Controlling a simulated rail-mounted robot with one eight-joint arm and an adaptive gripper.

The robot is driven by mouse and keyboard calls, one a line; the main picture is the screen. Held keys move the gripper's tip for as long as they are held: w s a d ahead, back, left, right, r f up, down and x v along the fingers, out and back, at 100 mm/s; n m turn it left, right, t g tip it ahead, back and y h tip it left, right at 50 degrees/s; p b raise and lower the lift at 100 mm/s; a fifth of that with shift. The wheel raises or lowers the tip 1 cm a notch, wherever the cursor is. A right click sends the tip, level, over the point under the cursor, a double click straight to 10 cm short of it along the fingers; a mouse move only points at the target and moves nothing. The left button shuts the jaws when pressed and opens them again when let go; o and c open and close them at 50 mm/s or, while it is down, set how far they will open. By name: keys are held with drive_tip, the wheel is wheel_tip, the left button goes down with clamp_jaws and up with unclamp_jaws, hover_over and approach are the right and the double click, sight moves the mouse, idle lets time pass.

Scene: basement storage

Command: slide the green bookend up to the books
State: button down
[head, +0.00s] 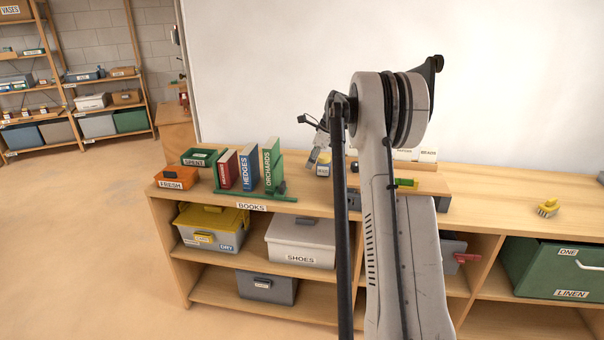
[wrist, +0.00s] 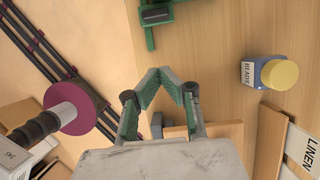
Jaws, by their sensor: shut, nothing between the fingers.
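The green bookend (head: 281,174) stands on the shelf top at the right end of the book row, with a dark block on it. Close to its left is the green ORCHARDS book (head: 268,166), then the blue HEDGES book (head: 247,168) and a red book (head: 228,170). I cannot tell whether the bookend touches the books. In the wrist view, part of the bookend (wrist: 152,32) shows at the top edge, beyond and apart from my gripper (wrist: 160,71). My gripper is shut and empty, to the right of the bookend in the head view (head: 314,160).
A yellow-lidded BEADS jar (wrist: 280,73) stands right of my gripper in the wrist view. A spindle with a maroon disc (wrist: 70,110) is at left. Orange FRESH (head: 176,178) and green SPENT (head: 200,158) trays sit left of the books. A yellow object (head: 548,207) lies far right.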

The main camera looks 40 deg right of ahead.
drive_tip(key=shift+w+r+p, duration=0.1)
drive_tip(key=shift+r+p, duration=0.05)
drive_tip(key=shift+p, duration=0.9)
approach(277, 190)
drive_tip(key=s+d+f, duration=0.2)
drive_tip(key=s+f, duration=0.1)
drive_tip(key=s+d+f, duration=0.1)
drive_tip(key=f, duration=0.1)
drive_tip(key=shift+s+d, duration=0.2)
drive_tip(key=shift+d, duration=0.05)
drive_tip(key=shift+w+a+f+p, duration=0.15)
drive_tip(key=shift+w+a+p, duration=0.15)
drive_tip(key=shift+w+a, duration=1.05)
drive_tip(key=shift+w, duration=0.2)
drive_tip(key=w+a+b, duration=0.1)
drive_tip(key=w+a, duration=0.1)
drive_tip(key=w, duration=0.1)
drive_tip(key=shift+w+a, duration=0.1)
drive_tip(key=shift+a, duration=0.25)
drive_tip(key=shift+d, duration=0.1)
